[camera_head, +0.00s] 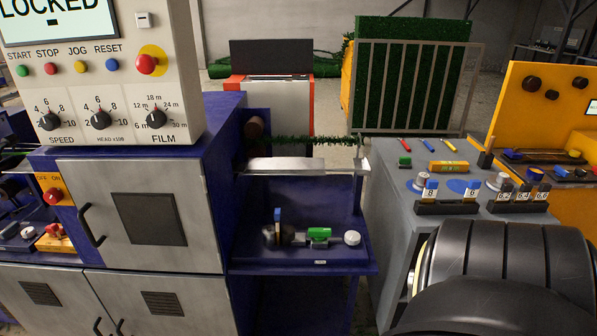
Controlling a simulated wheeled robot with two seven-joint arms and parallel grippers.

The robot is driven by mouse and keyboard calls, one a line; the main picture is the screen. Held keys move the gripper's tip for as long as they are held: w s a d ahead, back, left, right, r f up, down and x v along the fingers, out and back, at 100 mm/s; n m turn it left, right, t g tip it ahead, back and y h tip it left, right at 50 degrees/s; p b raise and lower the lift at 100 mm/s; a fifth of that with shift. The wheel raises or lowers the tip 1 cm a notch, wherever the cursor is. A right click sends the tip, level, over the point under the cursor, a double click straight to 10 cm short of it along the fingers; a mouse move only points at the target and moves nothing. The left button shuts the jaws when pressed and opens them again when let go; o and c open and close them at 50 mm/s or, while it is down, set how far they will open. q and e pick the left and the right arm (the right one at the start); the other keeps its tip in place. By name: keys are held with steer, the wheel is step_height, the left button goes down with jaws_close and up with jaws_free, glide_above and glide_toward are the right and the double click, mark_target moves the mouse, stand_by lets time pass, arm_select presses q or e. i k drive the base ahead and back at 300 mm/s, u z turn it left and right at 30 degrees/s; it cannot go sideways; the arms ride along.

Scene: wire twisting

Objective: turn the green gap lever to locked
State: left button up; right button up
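A small green piece (319,234), which looks like the green gap lever, sits on the purple shelf (300,257) of the machine. It lies roughly level, between a dark fitting with a blue upright tab (278,216) on its left and a round white knob (352,238) on its right. Its exact setting is too small to read. The machine's screen (60,20), cut off at the top left, shows the word LOCKED. Neither of my grippers is in view.
A green tinsel-like wire (305,141) runs above a pale metal bar (300,164) over the shelf. A control panel (100,75) with buttons and dials stands left. A grey bench (385,200) with numbered holders (447,208) is right. A large black ribbed shape fills the lower right.

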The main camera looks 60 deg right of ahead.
mark_target(319, 234)
steer(key=i, duration=1.2)
steer(key=z, duration=1.9)
